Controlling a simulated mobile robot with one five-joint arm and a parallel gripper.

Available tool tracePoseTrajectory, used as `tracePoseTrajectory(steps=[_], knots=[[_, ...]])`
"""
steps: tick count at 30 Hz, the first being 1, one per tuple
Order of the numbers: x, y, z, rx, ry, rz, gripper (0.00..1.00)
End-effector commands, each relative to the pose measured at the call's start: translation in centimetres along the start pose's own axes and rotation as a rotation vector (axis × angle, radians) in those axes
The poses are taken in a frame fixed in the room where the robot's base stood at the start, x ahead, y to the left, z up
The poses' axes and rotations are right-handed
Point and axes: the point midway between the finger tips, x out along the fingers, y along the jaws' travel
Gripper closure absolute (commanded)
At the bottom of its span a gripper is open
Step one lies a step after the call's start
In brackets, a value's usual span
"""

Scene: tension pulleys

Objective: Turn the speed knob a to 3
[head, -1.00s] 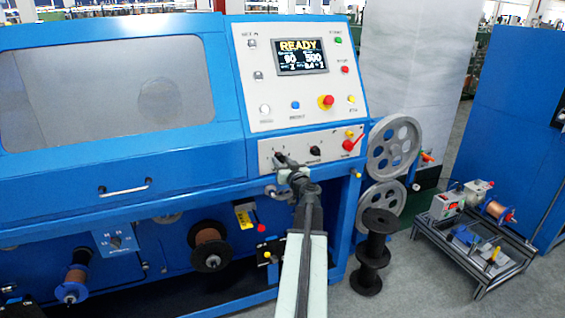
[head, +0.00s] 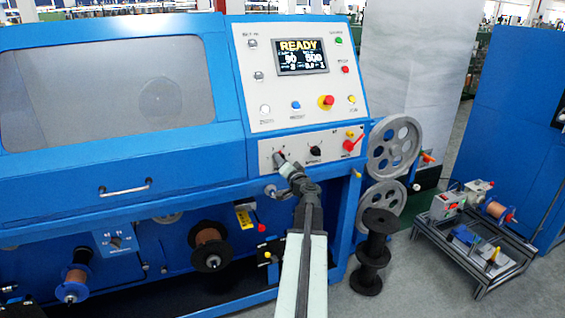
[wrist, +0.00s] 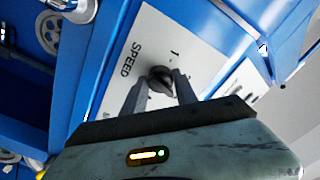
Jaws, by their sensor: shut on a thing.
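The speed knob a is a small dark knob (wrist: 160,77) on a pale plate, with the printed word SPEED to its left and a 1 above it in the wrist view. My gripper (wrist: 157,88) has a finger on each side of it and is shut on it. In the head view my gripper (head: 280,160) is at the left end of the lower control strip (head: 297,156) and hides most of the knob. I cannot read the setting the knob points to.
A second black knob (head: 315,150) and a red-handled switch (head: 353,144) sit to the right on the same strip. The display (head: 302,57) above reads READY; its small bottom digits are hard to read. Grey handwheels (head: 393,147) stand at the machine's right side.

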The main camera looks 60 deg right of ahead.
Motion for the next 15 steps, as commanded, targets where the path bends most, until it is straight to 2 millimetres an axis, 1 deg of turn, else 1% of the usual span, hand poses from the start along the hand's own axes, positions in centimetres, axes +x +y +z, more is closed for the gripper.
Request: tracePoseTrajectory(steps=[6, 15], knots=[[-0.1, 0.14, -0.11, 0.124, 0.003, 0.003, 1.0], [-0.09, 0.13, -0.12, 0.209, 0.004, 0.003, 1.0]])
